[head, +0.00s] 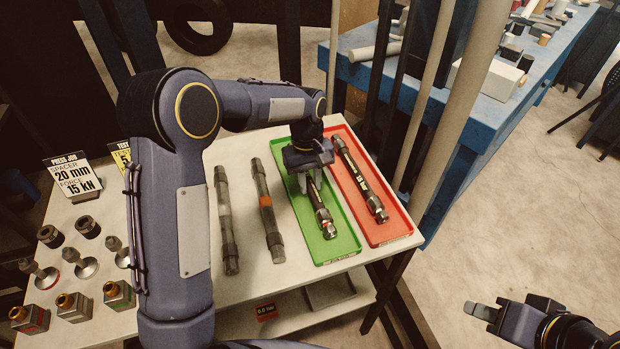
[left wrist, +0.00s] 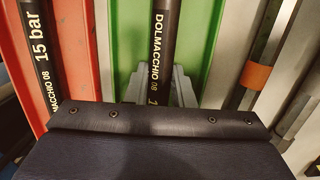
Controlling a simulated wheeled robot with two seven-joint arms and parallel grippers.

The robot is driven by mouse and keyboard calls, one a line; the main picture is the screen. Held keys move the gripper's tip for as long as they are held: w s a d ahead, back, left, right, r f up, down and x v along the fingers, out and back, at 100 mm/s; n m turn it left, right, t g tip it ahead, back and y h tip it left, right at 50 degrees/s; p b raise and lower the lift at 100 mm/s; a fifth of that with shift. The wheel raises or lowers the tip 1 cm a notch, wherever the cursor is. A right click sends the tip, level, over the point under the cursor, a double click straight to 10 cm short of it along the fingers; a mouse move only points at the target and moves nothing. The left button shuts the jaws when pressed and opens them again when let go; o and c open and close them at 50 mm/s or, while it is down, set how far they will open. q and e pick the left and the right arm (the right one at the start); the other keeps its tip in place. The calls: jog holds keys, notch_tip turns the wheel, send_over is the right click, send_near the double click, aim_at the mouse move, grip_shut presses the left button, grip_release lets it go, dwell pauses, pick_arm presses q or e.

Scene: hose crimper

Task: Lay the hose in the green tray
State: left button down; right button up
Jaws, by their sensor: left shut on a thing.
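The green tray (head: 345,243) lies on the white table, left of a red tray. A dark hose (head: 320,208) with metal end fittings lies lengthwise within the green tray's outline. Whether it rests fully on the tray floor or just above it, I cannot tell. My left gripper (head: 311,178) reaches down over the tray and is shut on this hose near its middle. In the left wrist view the hose (left wrist: 164,45), lettered DOLMACCHIO 08, runs between the fingers over the green tray (left wrist: 120,70). My right gripper (head: 483,311) is at lower right, away from the table; its jaw state is unclear.
The red tray (head: 392,228) holds another dark hose (head: 358,178), marked 15 bar. Two more hoses (head: 226,220) (head: 267,210) lie left of the green tray. Fittings and blocks (head: 75,305) stand at left, near a sign (head: 75,178). A blue bench (head: 485,110) stands behind.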

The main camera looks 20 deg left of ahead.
pick_arm(q)
jog(key=shift+f, duration=0.15)
jog(key=c, duration=1.2)
grip_release()
jog(key=shift+o, duration=0.2)
jog(key=r, duration=0.4)
jog(key=w+r, duration=0.1)
jog(key=r, duration=0.2)
jog(key=shift+a, duration=0.3)
jog(key=shift+r, duration=0.35)
